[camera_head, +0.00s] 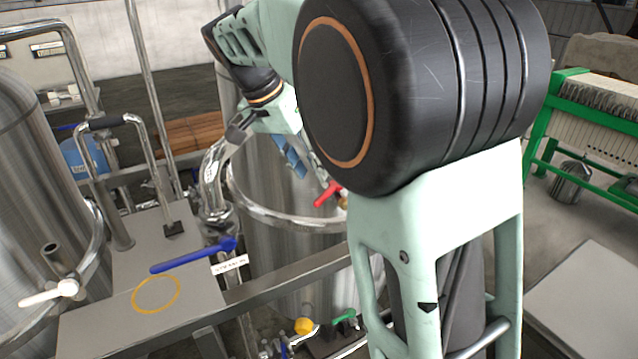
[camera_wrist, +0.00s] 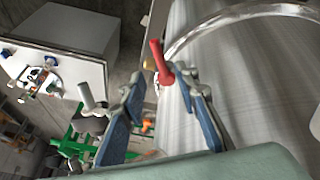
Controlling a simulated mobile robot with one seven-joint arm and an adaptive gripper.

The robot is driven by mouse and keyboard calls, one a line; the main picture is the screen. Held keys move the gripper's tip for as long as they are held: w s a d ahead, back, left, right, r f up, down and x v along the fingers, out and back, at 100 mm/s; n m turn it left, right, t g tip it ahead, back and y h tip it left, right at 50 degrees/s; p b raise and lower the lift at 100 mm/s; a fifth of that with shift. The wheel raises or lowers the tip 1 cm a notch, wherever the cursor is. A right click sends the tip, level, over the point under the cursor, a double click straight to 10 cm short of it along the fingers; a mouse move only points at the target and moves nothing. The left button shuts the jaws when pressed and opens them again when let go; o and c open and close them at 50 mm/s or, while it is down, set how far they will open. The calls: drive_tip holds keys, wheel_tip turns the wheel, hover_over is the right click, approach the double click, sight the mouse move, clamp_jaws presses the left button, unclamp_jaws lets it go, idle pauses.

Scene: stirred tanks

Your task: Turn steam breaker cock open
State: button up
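A red lever handle (camera_head: 328,194) sticks out beside the steel tank in the head view, with a brass-coloured part at its right end. It also shows in the wrist view (camera_wrist: 158,60), just beyond and between the fingertips. No readable label shows whether it is the steam breaker cock. My gripper (camera_head: 297,160) is close to the handle, above and left of it in the head view. In the wrist view my gripper (camera_wrist: 165,98) is open, with blue pads apart and nothing held. Whether a finger touches the handle cannot be told.
A blue lever (camera_head: 195,256) with a white tag stands by a steel bench (camera_head: 130,262). A white lever (camera_head: 48,294) is at the left tank. Steel tank (camera_head: 290,255) and its rim lie close to my gripper. A green-framed filter press (camera_head: 590,110) stands right.

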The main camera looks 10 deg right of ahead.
sight(324, 193)
drive_tip(key=x, duration=0.6)
drive_tip(key=shift+w+d+f, duration=0.1)
drive_tip(key=shift+d+f, duration=0.05)
drive_tip(key=shift+f, duration=0.05)
clamp_jaws()
